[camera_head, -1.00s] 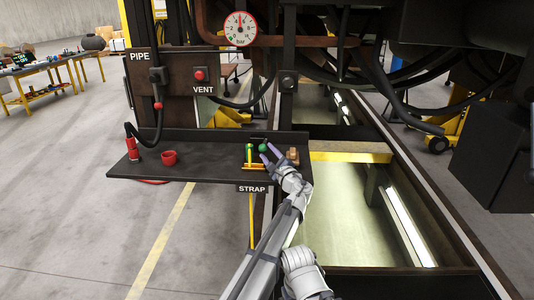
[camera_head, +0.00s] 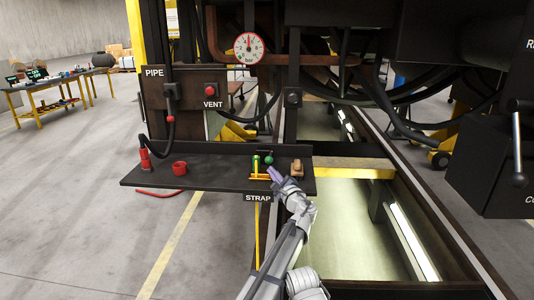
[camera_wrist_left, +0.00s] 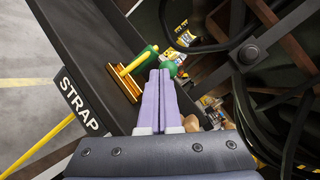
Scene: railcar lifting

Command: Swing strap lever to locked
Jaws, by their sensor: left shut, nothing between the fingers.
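The STRAP label (camera_head: 257,198) is on the front edge of a dark shelf, below a yellow bracket (camera_head: 259,177). A yellow post with a green top (camera_head: 256,161) stands at the bracket, and a green knob (camera_head: 268,158) is just right of it. I cannot tell which one belongs to the strap lever. In the left wrist view the yellow post (camera_wrist_left: 135,62) rises from the bracket, with green parts (camera_wrist_left: 176,58) beyond. My left gripper (camera_head: 274,173) is shut and empty, just in front of the knob; its purple fingers (camera_wrist_left: 157,85) lie together. Contact is unclear. My right gripper is out of view.
A wooden-coloured block (camera_head: 297,168) sits close right of my left gripper. A red cup (camera_head: 180,168) and a red-ended hose (camera_head: 145,160) are at the shelf's left. A black box with a handle (camera_head: 517,150) hangs at right. The shelf's middle is clear.

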